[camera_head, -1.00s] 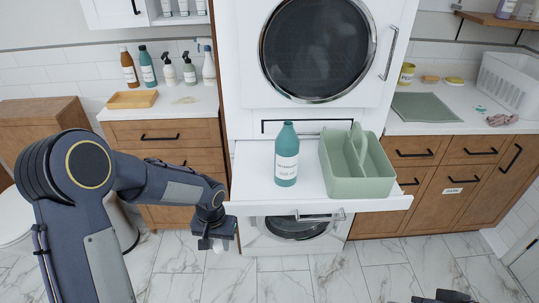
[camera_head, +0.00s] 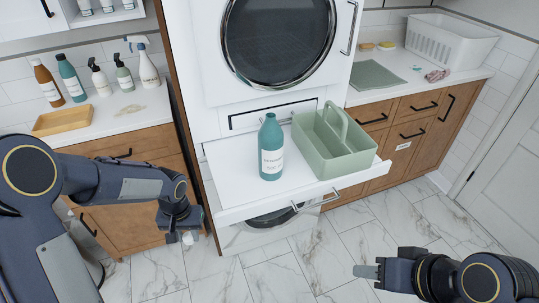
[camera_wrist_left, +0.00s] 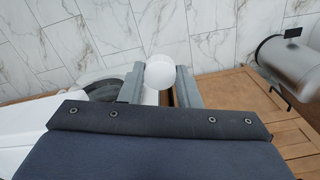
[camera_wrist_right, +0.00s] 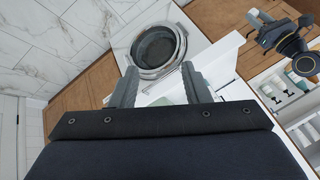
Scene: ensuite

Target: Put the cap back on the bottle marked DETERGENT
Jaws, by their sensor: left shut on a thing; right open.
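A teal bottle (camera_head: 270,148) with a white label stands upright on the white pull-out shelf (camera_head: 230,190); its label print is too small to read surely. Its top shows no white cap. My left gripper (camera_head: 180,236) is left of the shelf and below its level, shut on a white round cap (camera_wrist_left: 160,74). My right gripper (camera_head: 368,271) is open and empty, low at the right over the floor, apart from the bottle. It also shows in the right wrist view (camera_wrist_right: 158,86).
A green caddy (camera_head: 335,150) with a handle stands on the shelf right of the bottle. Several bottles and a wooden tray (camera_head: 63,120) stand on the left counter. A white basket (camera_head: 450,45) and a green mat (camera_head: 375,75) are on the right counter.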

